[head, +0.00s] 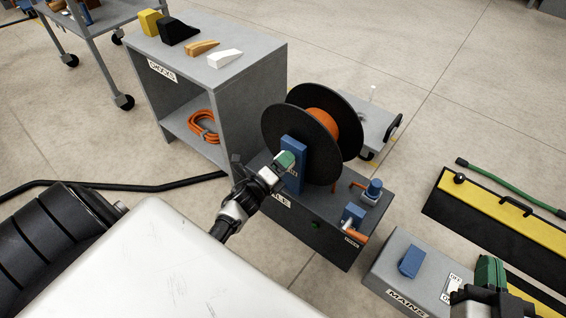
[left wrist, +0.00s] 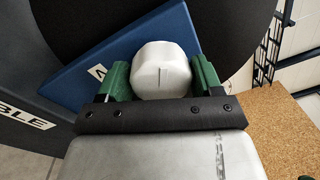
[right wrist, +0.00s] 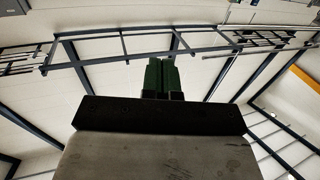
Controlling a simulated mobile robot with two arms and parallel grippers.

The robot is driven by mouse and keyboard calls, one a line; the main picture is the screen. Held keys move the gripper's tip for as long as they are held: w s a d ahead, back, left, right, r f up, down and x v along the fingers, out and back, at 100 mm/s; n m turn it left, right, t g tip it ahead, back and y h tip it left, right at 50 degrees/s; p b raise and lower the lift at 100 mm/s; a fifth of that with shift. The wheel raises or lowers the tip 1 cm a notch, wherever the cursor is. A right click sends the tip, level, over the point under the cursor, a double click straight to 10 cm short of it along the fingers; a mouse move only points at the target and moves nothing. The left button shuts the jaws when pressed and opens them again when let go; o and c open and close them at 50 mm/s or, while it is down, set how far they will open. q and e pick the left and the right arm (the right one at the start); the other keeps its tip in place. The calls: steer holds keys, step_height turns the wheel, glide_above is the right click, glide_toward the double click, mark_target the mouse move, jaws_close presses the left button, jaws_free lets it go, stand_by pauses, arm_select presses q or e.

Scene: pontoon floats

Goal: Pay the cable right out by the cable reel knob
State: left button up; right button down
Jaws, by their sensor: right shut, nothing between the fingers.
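The cable reel (head: 296,132) has black flanges and orange cable on its drum. It stands on a dark box marked with a label ending in "LE" (head: 310,222), behind a blue upright (head: 292,165). My left gripper (head: 284,162) is at the blue upright, in front of the reel. In the left wrist view, the white faceted knob (left wrist: 162,72) sits between its green fingers, which appear to touch it on both sides. The fingers hide most of the knob in the head view. My right gripper (head: 490,272) is shut and empty at the lower right, above the mains box.
A grey shelf unit (head: 225,85) with wedges on top and coiled orange cable stands left of the reel. A grey mains box (head: 400,262) stands front right. A yellow-black ramp (head: 500,210) and green hose (head: 510,185) lie right. A low trolley (head: 372,120) stands behind.

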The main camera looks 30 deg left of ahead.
arm_select(q)
steer(key=shift+o, duration=1.4)
steer(key=shift+s, duration=0.1)
steer(key=s+a+p, duration=0.1)
steer(key=s+p, duration=0.1)
steer(key=s, duration=0.8)
steer(key=shift+s+f, duration=0.25)
arm_select(e)
step_height(320, 180, down, 6)
steer(key=s+d+g+h, duration=0.1)
steer(key=s+g, duration=0.1)
steer(key=g, duration=0.3)
steer(key=shift+d+r, duration=0.25)
arm_select(q)
steer(key=shift+r, duration=0.1)
